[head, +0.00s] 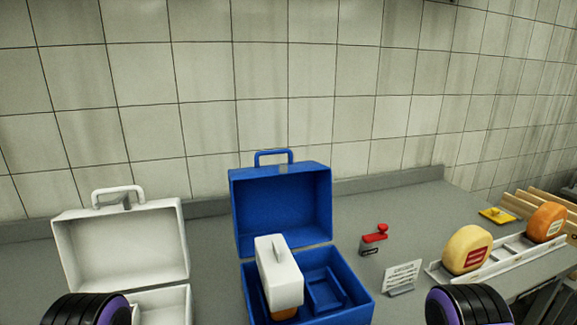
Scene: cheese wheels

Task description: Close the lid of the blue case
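The blue case (355,283) stands open on the grey counter in the head view. Its lid (283,208) is upright at the back, with a blue handle on its top edge. Inside the case, at the left, is a white block-like object (281,275) with an orange-brown part under it. The right side of the case holds an empty-looking blue compartment. Black and purple rounded parts of my two arms show at the lower left and lower right edges. Neither gripper's fingers can be seen.
An open white case (122,243) stands left of the blue one. To the right are a red device (374,239), a small sign (402,276) and a white rack (510,252) with two cheese wheels (467,249). A yellow item (497,216) lies behind. A tiled wall backs the counter.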

